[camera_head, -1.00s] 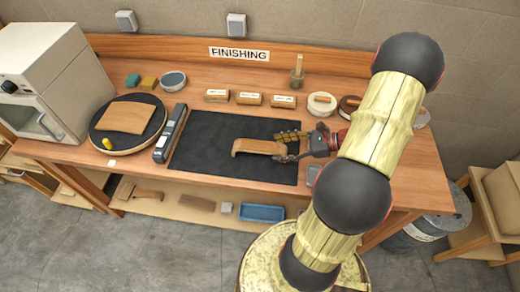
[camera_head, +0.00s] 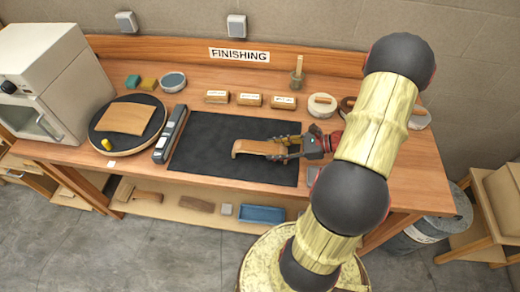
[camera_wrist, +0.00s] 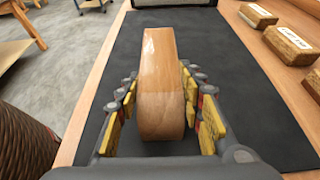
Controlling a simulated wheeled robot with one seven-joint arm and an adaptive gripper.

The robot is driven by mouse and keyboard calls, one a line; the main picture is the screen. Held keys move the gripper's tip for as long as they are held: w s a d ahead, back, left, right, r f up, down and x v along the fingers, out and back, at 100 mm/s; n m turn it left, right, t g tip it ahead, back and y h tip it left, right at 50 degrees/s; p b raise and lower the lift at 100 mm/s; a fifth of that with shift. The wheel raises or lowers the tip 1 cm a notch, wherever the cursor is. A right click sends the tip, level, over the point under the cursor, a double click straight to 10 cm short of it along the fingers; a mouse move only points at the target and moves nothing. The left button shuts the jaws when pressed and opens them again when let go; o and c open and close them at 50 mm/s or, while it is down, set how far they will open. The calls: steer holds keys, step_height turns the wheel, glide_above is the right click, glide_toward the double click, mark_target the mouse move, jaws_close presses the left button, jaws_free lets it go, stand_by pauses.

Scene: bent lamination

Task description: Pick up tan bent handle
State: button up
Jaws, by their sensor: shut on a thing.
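The tan bent handle (camera_head: 258,148) lies on the black mat (camera_head: 215,169), its bent end toward the left. My gripper (camera_head: 287,147) comes from the right and is shut on the handle's right end. In the wrist view the handle (camera_wrist: 162,80) runs away from me between the yellow-padded fingers (camera_wrist: 161,122), with a finger on each side. The handle's far end shows against the mat. I cannot tell whether it is clear of the mat.
A white oven (camera_head: 52,80) stands at far left. The mat's left part is clear.

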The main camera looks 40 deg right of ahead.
steer(key=c, duration=0.3)
steer(key=shift+r, duration=0.5)
step_height(320, 180, up, 2)
steer(key=shift+r+p, duration=0.25)
steer(key=shift+p, duration=0.4)
steer(key=s+a+r+p, duration=0.1)
steer(key=s+r, duration=0.2)
steer(key=s, duration=0.1)
steer(key=s+a+r+p, duration=0.1)
steer(key=s+a+r, duration=0.1)
steer(key=s+r, duration=0.1)
steer(key=s+a+r+p, duration=0.1)
steer(key=s+r, duration=0.2)
steer(key=s, duration=0.3)
steer(key=shift+s+a+r, duration=0.1)
steer(key=shift+a+r, duration=0.15)
steer(key=shift+a, duration=0.05)
